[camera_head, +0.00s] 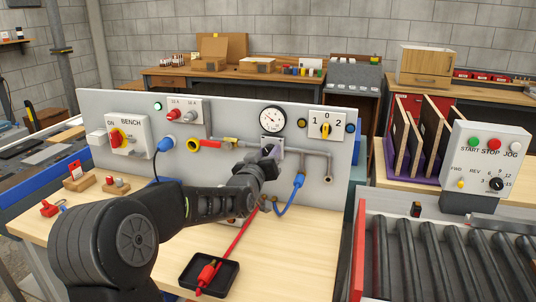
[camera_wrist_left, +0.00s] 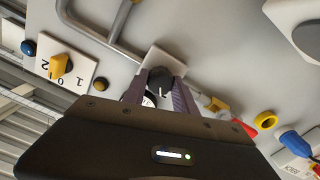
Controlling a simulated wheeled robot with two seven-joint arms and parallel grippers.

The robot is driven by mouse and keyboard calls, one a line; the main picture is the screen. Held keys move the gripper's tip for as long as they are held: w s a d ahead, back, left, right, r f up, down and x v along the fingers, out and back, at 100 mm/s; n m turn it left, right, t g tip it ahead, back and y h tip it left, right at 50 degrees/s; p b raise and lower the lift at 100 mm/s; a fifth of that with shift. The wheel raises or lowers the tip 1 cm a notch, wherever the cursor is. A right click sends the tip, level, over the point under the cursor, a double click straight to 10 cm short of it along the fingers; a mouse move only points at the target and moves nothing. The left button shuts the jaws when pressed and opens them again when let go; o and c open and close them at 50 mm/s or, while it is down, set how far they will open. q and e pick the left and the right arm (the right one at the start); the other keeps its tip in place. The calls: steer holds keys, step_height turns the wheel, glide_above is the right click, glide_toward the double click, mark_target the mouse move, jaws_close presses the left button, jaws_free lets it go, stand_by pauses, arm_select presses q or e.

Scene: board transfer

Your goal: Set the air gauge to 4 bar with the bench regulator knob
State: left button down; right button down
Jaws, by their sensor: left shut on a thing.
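The air gauge (camera_head: 272,120) is a round white dial with a black rim on the upright grey panel. Its needle is too small to read surely. The bench regulator knob (camera_wrist_left: 160,80) is dark and sits on a pale square block in the left wrist view. My left gripper (camera_head: 270,153) reaches the panel just below the gauge and is shut on the knob, one finger on each side of it. In the head view the gripper hides the knob. In the left wrist view the gauge is mostly hidden behind my left gripper (camera_wrist_left: 161,92). My right gripper is not in view.
A red-handled valve (camera_head: 200,142) and grey pipes flank the regulator. A yellow selector (camera_head: 326,129) is to the right, a BENCH switch (camera_head: 119,138) to the left. A blue hose (camera_head: 298,183) hangs close by. A black tray (camera_head: 232,273) holds a red tool on the wooden bench.

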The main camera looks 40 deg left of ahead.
arm_select(q)
steer(key=m+b, duration=0.4)
steer(key=b, duration=0.1)
steer(key=shift+f+m, duration=0.1)
steer(key=shift+m, duration=0.3)
steer(key=shift+m+b, duration=0.45)
steer(key=shift+m, duration=0.55)
steer(key=c, duration=1)
jaws_free()
